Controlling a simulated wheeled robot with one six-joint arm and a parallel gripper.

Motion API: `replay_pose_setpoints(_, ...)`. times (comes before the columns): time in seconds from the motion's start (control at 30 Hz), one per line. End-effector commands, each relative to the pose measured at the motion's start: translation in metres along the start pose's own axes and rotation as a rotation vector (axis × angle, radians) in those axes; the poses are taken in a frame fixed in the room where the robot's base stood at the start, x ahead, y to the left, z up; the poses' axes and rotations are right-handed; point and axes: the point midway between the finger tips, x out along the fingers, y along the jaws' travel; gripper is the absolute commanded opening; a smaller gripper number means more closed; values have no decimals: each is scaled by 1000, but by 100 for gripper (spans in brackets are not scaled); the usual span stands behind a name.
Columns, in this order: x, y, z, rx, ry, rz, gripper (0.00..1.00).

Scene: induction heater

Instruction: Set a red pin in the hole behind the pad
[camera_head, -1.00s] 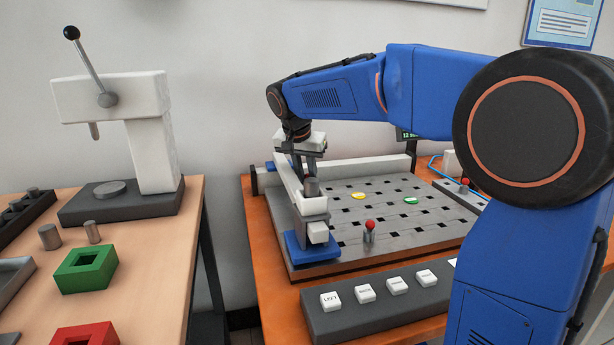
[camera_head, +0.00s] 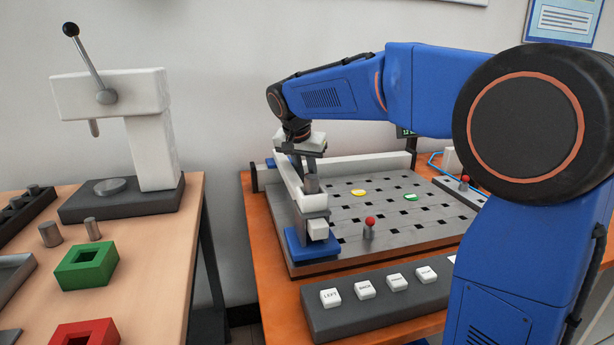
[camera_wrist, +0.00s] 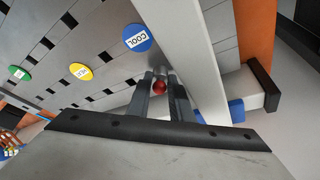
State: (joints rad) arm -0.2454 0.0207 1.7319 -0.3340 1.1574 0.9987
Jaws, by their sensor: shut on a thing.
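My gripper (camera_wrist: 160,90) is shut on a red-topped pin, whose red ball (camera_wrist: 159,87) shows between the fingers in the wrist view. In the head view my gripper (camera_head: 309,172) is at the left of the grey slotted plate (camera_head: 400,236), beside the long white bar; the held ball is hidden there. A round blue pad marked COOL (camera_wrist: 137,38) lies close to the fingers in the wrist view. I cannot tell whether the held pin's lower end is in a hole. Another red pin (camera_head: 370,224) stands upright at the plate's front.
Yellow (camera_head: 358,192) and green (camera_head: 410,197) pads lie on the plate. A key strip (camera_head: 385,300) with several white keys stands in front. A further red-topped pin (camera_head: 464,182) stands at the right. A side table (camera_head: 150,270) holds a lever press (camera_head: 140,130).

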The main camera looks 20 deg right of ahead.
Motion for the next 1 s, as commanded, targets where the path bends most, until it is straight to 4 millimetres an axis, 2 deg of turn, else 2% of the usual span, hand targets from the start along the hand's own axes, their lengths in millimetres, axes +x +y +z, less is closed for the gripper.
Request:
replay_pose_setpoints(0.13, 0, 0, 0, 0, 0, 0, 0)
replay_pose_setpoints(0.17, 0, 0, 0, 0, 0, 0, 27)
replay_pose_setpoints(0.2, 0, 0, 0, 0, 0, 0, 36)
replay_pose_setpoints(0.23, 0, 0, 0, 0, 0, 0, 41)
replay_pose_setpoints(0.53, 0, -1, 1, -1, -1, -2, 41)
replay_pose_setpoints(0.67, -6, -2, 1, -1, -1, -3, 41)
replay_pose_setpoints(0.77, -18, -2, 1, -1, 0, -5, 41)
replay_pose_setpoints(1.0, -64, -2, 1, -1, 0, -6, 41)
